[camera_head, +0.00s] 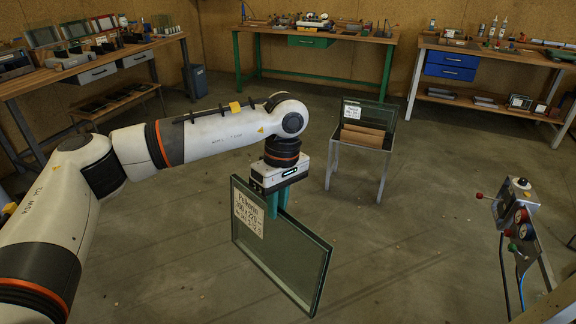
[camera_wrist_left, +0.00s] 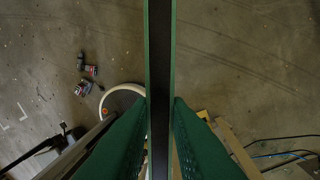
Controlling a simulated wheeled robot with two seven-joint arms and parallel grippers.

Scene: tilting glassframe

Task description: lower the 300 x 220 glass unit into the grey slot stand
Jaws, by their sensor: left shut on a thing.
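The glass unit (camera_head: 285,256) is a double pane with a dark edge and a white label that seems to read 300 x 220. My left gripper (camera_head: 278,203) has green fingers and is shut on its top edge. The unit hangs upright, clear of the floor. In the left wrist view the unit (camera_wrist_left: 160,50) runs edge-on between the two green fingers of the gripper (camera_wrist_left: 161,108). I cannot tell the grey slot stand for certain; a grey-legged stand (camera_head: 329,166) behind the unit carries a labelled glass pane (camera_head: 378,117) and brown boards (camera_head: 362,137). My right gripper is not in view.
A control post (camera_head: 517,208) with gauges and knobs stands at the right. Benches with tools line the back: a green-legged one (camera_head: 345,37), one with blue drawers (camera_head: 451,65), and one at the left (camera_head: 98,72).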

